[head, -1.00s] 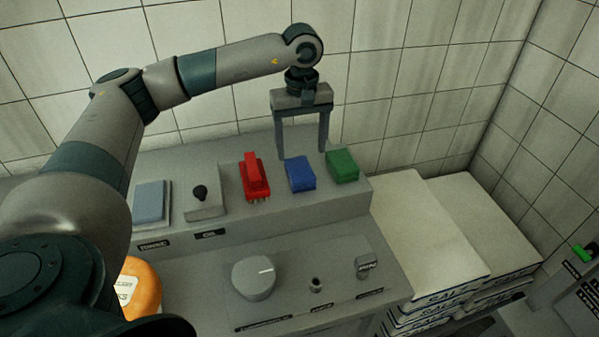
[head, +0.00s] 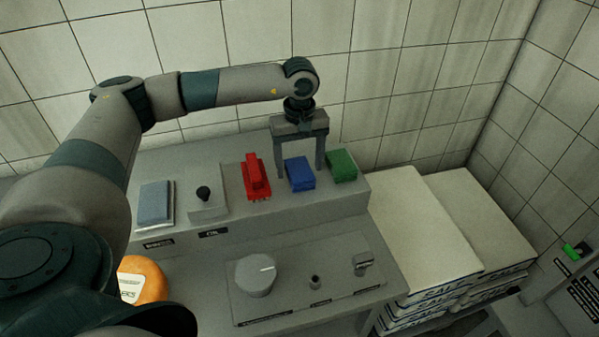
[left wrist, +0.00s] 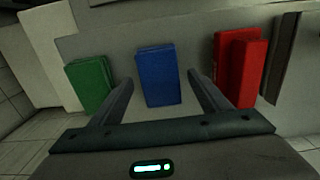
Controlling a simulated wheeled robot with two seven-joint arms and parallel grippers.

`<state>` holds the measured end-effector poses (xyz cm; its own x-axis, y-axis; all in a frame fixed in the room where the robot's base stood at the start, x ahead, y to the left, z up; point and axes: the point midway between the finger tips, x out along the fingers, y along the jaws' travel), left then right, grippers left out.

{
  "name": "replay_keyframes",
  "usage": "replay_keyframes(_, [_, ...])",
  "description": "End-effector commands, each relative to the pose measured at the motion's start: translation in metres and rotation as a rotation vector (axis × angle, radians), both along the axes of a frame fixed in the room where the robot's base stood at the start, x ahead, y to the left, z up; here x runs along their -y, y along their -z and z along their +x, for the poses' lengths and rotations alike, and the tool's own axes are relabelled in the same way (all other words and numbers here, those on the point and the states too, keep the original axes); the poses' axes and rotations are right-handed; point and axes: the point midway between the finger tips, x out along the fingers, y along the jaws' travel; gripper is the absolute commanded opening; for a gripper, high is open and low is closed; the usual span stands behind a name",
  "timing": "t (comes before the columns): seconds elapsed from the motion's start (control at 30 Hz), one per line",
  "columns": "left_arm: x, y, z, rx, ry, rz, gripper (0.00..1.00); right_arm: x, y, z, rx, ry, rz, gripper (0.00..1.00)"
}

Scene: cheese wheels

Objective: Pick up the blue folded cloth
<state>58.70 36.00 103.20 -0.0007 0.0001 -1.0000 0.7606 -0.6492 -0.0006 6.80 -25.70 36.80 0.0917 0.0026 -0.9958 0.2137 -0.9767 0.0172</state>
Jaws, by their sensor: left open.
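The blue folded cloth (head: 300,174) lies on the raised grey ledge, between a red item and a green folded cloth. My left gripper (head: 301,170) points down over the blue cloth, open, with its two fingers spread to either side of it. In the left wrist view the blue cloth (left wrist: 158,78) shows between the two open fingers, with nothing gripped. I cannot tell exactly how far the fingertips are above the ledge. My right gripper is not in view.
Close by on the ledge are the red item (head: 256,178) and the green cloth (head: 341,165). A grey-blue pad (head: 155,203) and a black-knobbed box (head: 204,204) stand left. A dial (head: 256,274) sits in front; stacked white sacks (head: 420,235) stand right.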

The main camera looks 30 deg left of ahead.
Motion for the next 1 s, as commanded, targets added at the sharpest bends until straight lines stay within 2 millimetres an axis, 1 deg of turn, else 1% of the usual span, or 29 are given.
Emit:
replay_keyframes(0.2, [0.000,0.000,0.000,0.000,0.000,0.000,0.70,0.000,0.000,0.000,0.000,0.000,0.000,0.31])
replay_keyframes(0.27, [0.000,0.000,0.000,0.000,0.000,0.000,0.56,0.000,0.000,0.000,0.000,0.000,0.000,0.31])
replay_keyframes(0.3, [0.000,0.000,0.000,0.000,0.000,0.000,0.46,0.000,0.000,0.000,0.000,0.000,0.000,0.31])
replay_keyframes(0.4, [0.000,0.000,0.000,0.000,0.000,0.000,0.26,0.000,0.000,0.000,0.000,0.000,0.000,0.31])
replay_keyframes(0.77, [0.000,-0.002,0.001,0.001,0.000,0.000,0.26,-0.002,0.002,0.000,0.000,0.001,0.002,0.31])
replay_keyframes(0.87, [0.000,-0.006,0.001,0.003,0.000,-0.001,0.26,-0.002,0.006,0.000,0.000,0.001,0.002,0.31])
replay_keyframes(1.0, [0.000,-0.019,0.001,0.004,0.000,-0.001,0.26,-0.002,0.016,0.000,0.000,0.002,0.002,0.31])
